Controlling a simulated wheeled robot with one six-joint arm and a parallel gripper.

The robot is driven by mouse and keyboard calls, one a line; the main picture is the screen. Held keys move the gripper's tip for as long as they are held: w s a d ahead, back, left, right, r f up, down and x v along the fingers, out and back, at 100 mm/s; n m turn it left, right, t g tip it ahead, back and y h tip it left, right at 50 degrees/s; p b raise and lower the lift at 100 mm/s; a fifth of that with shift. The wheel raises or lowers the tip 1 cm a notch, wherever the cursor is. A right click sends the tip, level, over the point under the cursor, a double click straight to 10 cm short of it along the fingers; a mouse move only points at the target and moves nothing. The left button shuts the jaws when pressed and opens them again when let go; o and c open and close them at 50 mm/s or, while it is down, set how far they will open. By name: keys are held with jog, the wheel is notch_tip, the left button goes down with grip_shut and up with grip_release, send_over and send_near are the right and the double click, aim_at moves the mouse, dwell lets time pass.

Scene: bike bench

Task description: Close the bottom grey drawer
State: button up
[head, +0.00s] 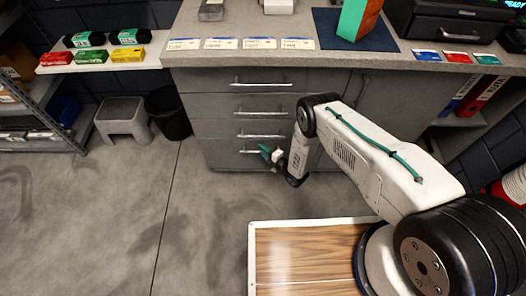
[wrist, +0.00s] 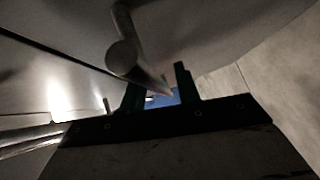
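The bottom grey drawer (head: 224,157) is the lowest front of the grey cabinet under the bench, with a bar handle partly hidden by my gripper. From the head view I cannot tell how far it stands out. My gripper (head: 271,155) is low in front of this drawer, close to its handle. In the wrist view, the two dark fingers (wrist: 160,92) stand apart with a gap between them. A round-ended metal bar (wrist: 124,57), apparently a drawer handle, is close in front of the fingers. I cannot tell whether they touch it.
The upper drawers (head: 225,104) look flush, with bar handles. A grey step stool (head: 123,117) and a black bin (head: 168,112) stand left of the cabinet. Metal shelving (head: 40,110) is at far left. The floor (head: 120,220) at front left is clear.

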jog(key=v, duration=0.7)
jog(key=shift+s+d, duration=0.25)
jog(key=shift+s, duration=0.05)
